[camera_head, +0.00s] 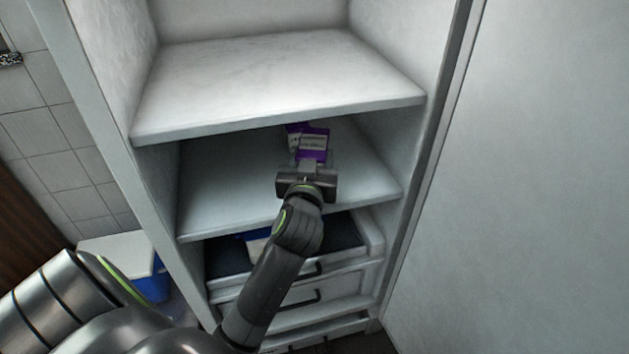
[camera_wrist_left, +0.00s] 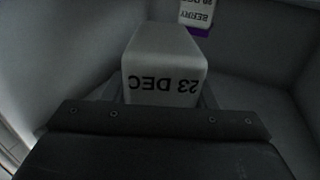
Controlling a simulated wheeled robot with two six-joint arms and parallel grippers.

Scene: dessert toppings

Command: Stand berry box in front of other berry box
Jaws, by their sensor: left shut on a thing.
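My left gripper (camera_head: 308,162) reaches into the middle shelf compartment and is shut on a purple and white berry box (camera_head: 313,143). In the left wrist view the held box (camera_wrist_left: 163,62) sits between the fingers, with "23 DEC" appearing upside down on its pale face. Another berry box (camera_head: 293,134) stands just behind and left of the held one, partly hidden by it. In the left wrist view this other box (camera_wrist_left: 197,14), white and purple with "BERRY" upside down, is at the top edge, apart from the held box. I cannot tell whether the held box touches the shelf.
The upper shelf (camera_head: 280,80) is empty and overhangs the compartment. The middle shelf (camera_head: 225,190) is clear to the left and right of the boxes. Below it a drawer (camera_head: 335,270) is open. A blue and white container (camera_head: 152,285) stands left of the cabinet.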

